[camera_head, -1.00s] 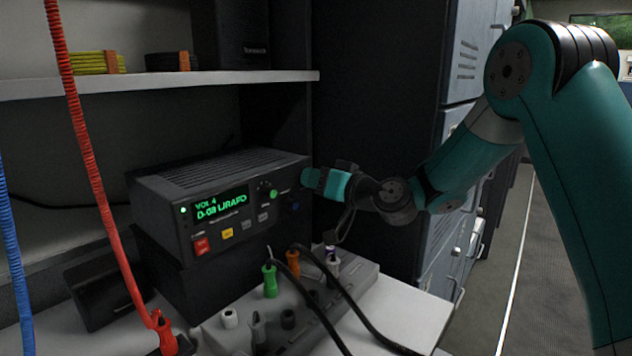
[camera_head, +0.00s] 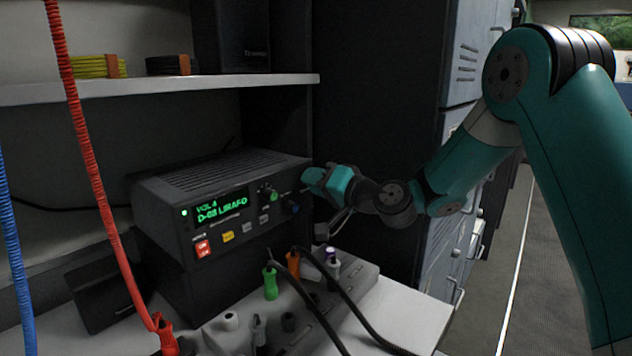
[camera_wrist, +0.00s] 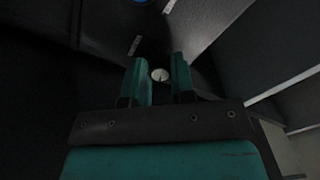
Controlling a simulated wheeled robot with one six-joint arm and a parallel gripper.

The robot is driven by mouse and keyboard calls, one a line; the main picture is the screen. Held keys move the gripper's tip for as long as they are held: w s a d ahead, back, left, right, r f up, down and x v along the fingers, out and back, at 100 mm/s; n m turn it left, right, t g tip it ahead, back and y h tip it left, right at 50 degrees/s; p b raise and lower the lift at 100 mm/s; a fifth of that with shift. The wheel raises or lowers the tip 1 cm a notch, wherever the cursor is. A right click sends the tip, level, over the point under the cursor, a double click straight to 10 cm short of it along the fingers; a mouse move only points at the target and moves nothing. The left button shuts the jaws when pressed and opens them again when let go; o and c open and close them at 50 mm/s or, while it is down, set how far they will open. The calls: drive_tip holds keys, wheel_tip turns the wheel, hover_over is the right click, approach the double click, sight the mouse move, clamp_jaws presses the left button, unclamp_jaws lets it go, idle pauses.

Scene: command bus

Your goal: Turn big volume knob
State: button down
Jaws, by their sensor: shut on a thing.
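The radio (camera_head: 178,188) is a dark box with a lit green display (camera_head: 221,206) that reads VOL 4 and a second line of text. My gripper (camera_head: 314,180) is at the right end of its front panel. In the wrist view a round knob with a pale face and a dark mark, the big volume knob (camera_wrist: 160,75), sits between my two teal fingertips (camera_wrist: 158,80), which are shut on it. In the head view my gripper hides this knob. A green knob (camera_head: 272,194) and a blue knob (camera_head: 292,207) are to its left on the panel.
Below the radio, a grey panel (camera_head: 362,275) holds green, orange and purple plugs with black cables. A red coiled cord (camera_head: 97,185) and a blue one (camera_head: 14,240) hang at left. A shelf (camera_head: 170,86) is above; a dark cabinet wall is behind my gripper.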

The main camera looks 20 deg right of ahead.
drive_tip(key=shift+d, duration=0.1)
drive_tip(key=c, duration=1)
unclamp_jaws()
drive_tip(key=shift+o, duration=0.2)
drive_tip(key=b+v, duration=0.4)
drive_tip(key=v, duration=1.3)
drive_tip(key=shift+b, duration=0.4)
drive_tip(key=shift+s+d, duration=0.1)
